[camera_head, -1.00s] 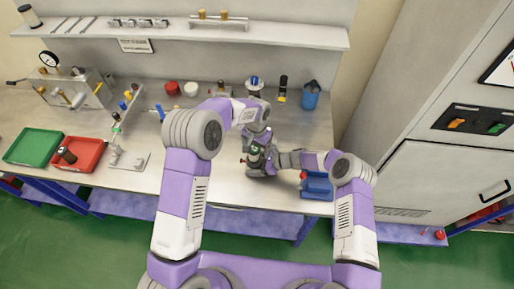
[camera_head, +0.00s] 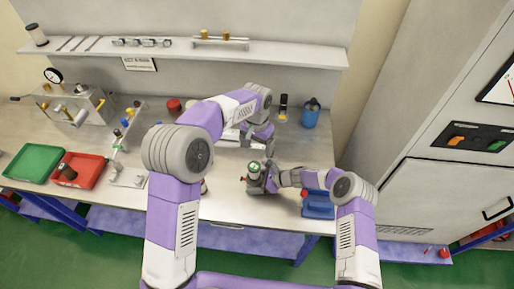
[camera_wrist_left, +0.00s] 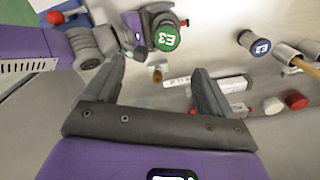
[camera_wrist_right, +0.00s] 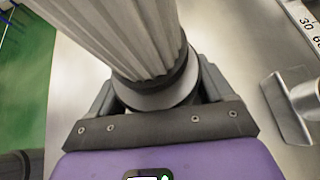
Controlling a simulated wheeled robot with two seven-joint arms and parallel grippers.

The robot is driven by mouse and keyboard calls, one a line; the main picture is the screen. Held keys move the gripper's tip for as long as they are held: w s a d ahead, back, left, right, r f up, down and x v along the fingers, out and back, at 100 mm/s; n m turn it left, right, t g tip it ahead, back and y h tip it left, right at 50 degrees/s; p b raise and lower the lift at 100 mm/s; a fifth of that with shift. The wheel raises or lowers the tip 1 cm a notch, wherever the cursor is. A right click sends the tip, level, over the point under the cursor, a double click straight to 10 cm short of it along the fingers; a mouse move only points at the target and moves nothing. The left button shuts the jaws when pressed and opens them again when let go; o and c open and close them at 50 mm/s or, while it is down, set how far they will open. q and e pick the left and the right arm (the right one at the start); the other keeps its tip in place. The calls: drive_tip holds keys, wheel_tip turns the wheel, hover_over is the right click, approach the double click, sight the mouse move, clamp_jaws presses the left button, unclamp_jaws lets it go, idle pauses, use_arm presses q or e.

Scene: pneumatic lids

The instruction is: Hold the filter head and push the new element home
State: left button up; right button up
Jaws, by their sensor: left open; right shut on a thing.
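A pleated white filter element (camera_wrist_right: 125,35) stands up from a dark collar and pale round flange (camera_wrist_right: 165,92) between my right gripper's fingers. In the head view its round green end (camera_head: 255,167) faces up. The left wrist view shows the green end marked E3 (camera_wrist_left: 166,38). My right gripper (camera_head: 270,180) is shut on the filter head, whose body is largely hidden by the element and fingers. My left gripper (camera_head: 258,147) is open and empty, behind and above the element, apart from it. In its own view the fingers (camera_wrist_left: 160,75) stand wide apart.
A blue-marked E2 part (camera_wrist_left: 258,45) stands on the bench. A blue cup (camera_head: 310,117) is at the back, a blue tray (camera_head: 318,207) right of my right gripper. Green (camera_head: 34,160) and red (camera_head: 94,168) trays lie at left. A shelf (camera_head: 190,50) spans the back.

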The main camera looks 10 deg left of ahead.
sight(254, 163)
use_arm(q)
drive_tip(key=c, duration=0.4)
drive_tip(key=shift+f+n, duration=0.15)
drive_tip(key=shift+n, duration=0.45)
drive_tip(key=c, duration=0.3)
drive_tip(key=n, duration=0.1)
drive_tip(key=f+n, duration=0.1)
drive_tip(key=n, duration=0.3)
drive_tip(key=shift+w+a+f, duration=0.15)
drive_tip(key=shift+w+a, duration=0.15)
drive_tip(key=shift+w, duration=0.05)
drive_tip(key=c, duration=0.7)
drive_tip(key=shift+f+n, duration=0.25)
drive_tip(key=shift+n, duration=0.55)
clamp_jaws()
drive_tip(key=n, duration=0.3)
drive_tip(key=f+n, duration=0.1)
drive_tip(key=shift+w+a, duration=0.25)
drive_tip(key=shift+f+n, duration=0.4)
drive_tip(key=shift+f, duration=0.05)
drive_tip(key=shift+a+f, duration=0.1)
drive_tip(key=shift+f, duration=2.5)
